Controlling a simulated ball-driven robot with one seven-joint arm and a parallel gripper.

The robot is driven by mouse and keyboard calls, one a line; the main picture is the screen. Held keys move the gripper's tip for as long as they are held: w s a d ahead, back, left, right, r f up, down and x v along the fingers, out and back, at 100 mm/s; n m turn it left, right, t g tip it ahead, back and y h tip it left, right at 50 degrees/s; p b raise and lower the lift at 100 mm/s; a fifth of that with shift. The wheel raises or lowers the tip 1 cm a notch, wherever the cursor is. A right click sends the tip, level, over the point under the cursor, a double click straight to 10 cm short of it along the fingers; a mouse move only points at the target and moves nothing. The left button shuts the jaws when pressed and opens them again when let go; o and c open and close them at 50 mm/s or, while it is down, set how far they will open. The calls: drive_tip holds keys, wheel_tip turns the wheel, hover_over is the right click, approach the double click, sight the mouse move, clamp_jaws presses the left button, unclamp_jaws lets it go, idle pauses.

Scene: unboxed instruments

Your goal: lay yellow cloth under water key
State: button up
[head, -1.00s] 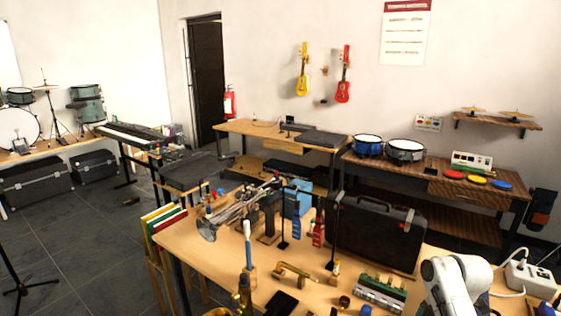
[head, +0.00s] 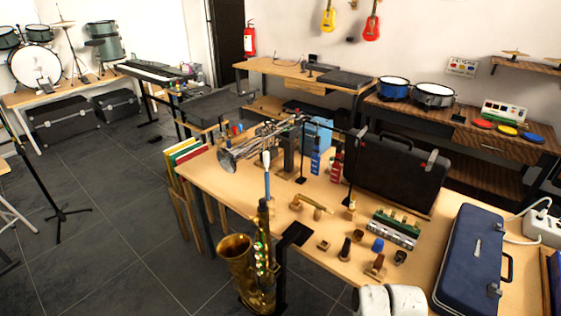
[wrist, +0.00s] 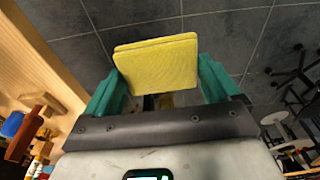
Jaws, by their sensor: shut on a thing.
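My gripper (wrist: 157,88) shows in the wrist view, with its two green fingers shut on the yellow cloth (wrist: 156,62). The cloth looks like a folded square pad and is held above the dark tiled floor, with the table edge to its left. In the head view the silver trumpet (head: 262,142) lies raised near the table's back left, its bell toward the left. Its water key is too small to make out. The gripper and the cloth do not show in the head view; only my white arm shows at its bottom edge.
The wooden table (head: 215,187) carries a black case (head: 400,172), a blue case (head: 470,262), thin upright stands and several small parts. A brass saxophone (head: 250,265) stands at its front left edge. Coloured boards (head: 187,155) stand by the left end. The floor left is open.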

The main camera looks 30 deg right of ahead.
drive_tip(key=w+a+r+m+b, duration=0.1)
drive_tip(key=w+a+r+m, duration=0.1)
drive_tip(key=w+a, duration=0.3)
drive_tip(key=w+a+r+m, duration=0.1)
drive_tip(key=w+a+m, duration=0.2)
drive_tip(key=a, duration=0.8)
drive_tip(key=shift+w+a+r+h+b, duration=0.35)
drive_tip(key=shift+w+a+h, duration=0.05)
drive_tip(key=shift+w, duration=0.75)
drive_tip(key=shift+d, duration=0.15)
